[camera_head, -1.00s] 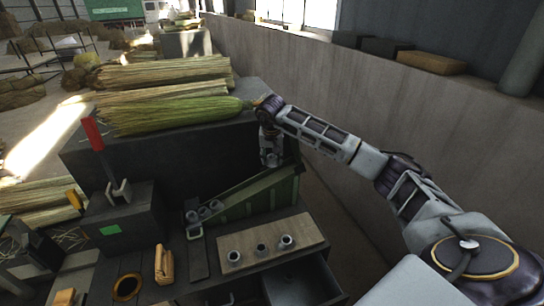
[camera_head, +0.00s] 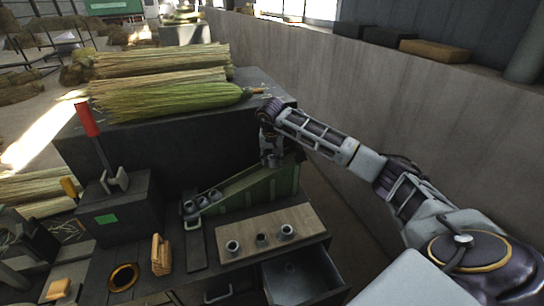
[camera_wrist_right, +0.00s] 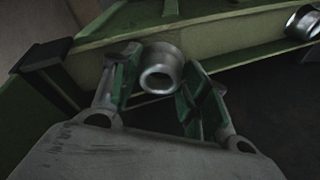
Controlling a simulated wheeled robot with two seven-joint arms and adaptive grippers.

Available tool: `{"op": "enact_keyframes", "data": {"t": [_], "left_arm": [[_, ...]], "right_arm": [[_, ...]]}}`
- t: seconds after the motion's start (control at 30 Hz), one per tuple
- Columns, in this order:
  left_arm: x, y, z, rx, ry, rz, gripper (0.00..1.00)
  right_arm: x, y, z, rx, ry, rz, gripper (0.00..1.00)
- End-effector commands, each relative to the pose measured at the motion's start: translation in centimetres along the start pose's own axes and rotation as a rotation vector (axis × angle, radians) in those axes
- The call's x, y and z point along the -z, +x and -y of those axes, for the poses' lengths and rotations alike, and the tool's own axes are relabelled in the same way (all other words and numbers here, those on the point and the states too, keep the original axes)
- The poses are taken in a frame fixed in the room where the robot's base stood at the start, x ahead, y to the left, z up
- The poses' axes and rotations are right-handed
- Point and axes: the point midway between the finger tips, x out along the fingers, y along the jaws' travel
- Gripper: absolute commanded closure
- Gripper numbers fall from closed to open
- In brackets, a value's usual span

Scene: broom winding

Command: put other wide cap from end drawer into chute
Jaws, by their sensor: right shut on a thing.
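My right gripper (camera_head: 271,163) is over the upper right end of the green sloping chute (camera_head: 248,194). In the right wrist view, its fingers (camera_wrist_right: 162,66) are shut on a grey metal wide cap (camera_wrist_right: 161,54), a short hollow ring with its opening towards the camera. The cap is just in front of or over the chute's green wall (camera_wrist_right: 215,52); I cannot tell whether it touches. Another metal cap (camera_wrist_right: 304,22) lies farther along the chute. Several caps (camera_head: 202,200) sit at its lower left end. The end drawer (camera_head: 303,276) is open. My left gripper is out of view.
A dark block with a red-handled lever (camera_head: 87,119) is at left. Broom bundles (camera_head: 165,100) lie behind on a dark bench. A tall wall (camera_head: 390,110) runs along the right.

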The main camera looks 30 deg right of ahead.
Motion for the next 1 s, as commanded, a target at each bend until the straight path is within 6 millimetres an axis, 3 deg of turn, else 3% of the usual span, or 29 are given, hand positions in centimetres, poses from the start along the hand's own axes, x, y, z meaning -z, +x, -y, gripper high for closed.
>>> {"op": "enact_keyframes", "data": {"t": [0.63,0.67,0.8,1.0], "left_arm": [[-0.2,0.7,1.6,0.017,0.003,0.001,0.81],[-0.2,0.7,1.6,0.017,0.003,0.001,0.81],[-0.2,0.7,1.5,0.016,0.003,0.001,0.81],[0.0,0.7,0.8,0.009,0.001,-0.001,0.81]], "right_arm": [[-0.5,1.3,-0.1,-0.005,-0.001,0.005,0.67],[-0.5,1.4,-0.1,-0.005,-0.001,0.006,0.51],[-0.6,1.4,-0.1,-0.006,-0.001,0.007,0.33],[-0.5,1.3,-0.1,-0.004,-0.001,0.004,0.30]]}}
